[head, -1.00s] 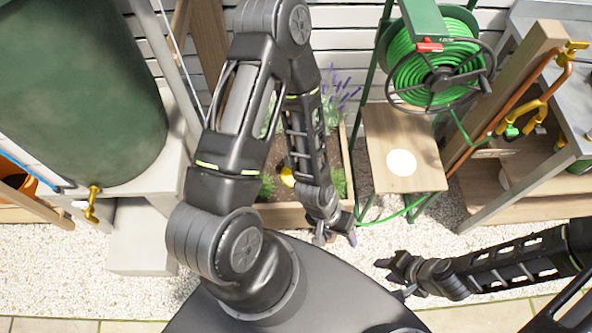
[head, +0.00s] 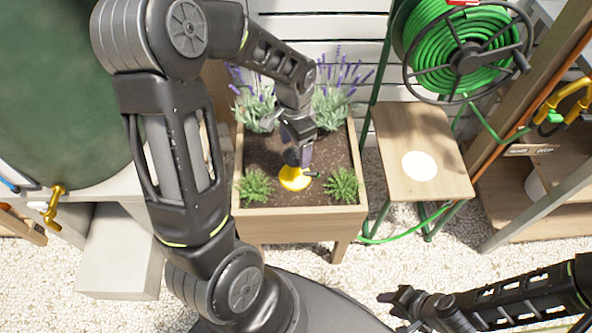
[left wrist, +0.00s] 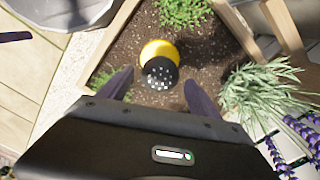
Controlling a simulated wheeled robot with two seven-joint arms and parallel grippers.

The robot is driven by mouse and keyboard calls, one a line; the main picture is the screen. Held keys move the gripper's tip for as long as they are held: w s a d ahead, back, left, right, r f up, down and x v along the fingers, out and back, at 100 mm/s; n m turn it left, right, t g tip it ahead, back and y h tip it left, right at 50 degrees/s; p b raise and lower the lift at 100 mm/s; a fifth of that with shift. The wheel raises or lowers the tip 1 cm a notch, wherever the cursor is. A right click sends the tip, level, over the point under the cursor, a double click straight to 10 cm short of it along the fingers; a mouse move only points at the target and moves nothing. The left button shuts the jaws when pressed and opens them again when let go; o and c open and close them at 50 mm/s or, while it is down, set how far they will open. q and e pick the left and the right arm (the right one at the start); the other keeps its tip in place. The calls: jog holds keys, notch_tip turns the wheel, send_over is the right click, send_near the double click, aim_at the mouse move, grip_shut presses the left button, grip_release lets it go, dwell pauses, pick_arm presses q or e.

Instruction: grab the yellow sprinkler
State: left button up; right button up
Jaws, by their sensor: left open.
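The yellow sprinkler (head: 294,178) stands on the soil in the middle of the wooden planter (head: 300,222). In the left wrist view the sprinkler (left wrist: 158,52) shows a yellow base and a black top with pale dots. My left gripper (head: 302,163) is over the planter, just above the sprinkler, and partly hides it in the head view. In the left wrist view my left gripper (left wrist: 158,88) has its fingers apart, one on each side of the sprinkler's near end, with no visible grip. My right gripper (head: 393,305) is low at the right, away from the planter; its jaws are too small to judge.
Lavender plants (head: 340,90) stand at the planter's back and small green plants (head: 342,185) near its front corners. A wooden stand (head: 430,140) with a white disc and a green hose reel (head: 465,50) are to the right. A green barrel (head: 60,90) is at the left.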

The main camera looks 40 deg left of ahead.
aim_at(291, 176)
pick_arm(q)
jog(key=shift+f, duration=0.15)
jog(key=shift+f+b, duration=0.3)
jog(key=shift+f, duration=0.9)
jog(key=shift+f, duration=0.1)
notch_tip(291, 176, down, 5)
jog(key=shift+w+f+b, duration=0.1)
jog(key=shift+b, duration=0.45)
jog(key=shift+c, duration=0.3)
grip_shut()
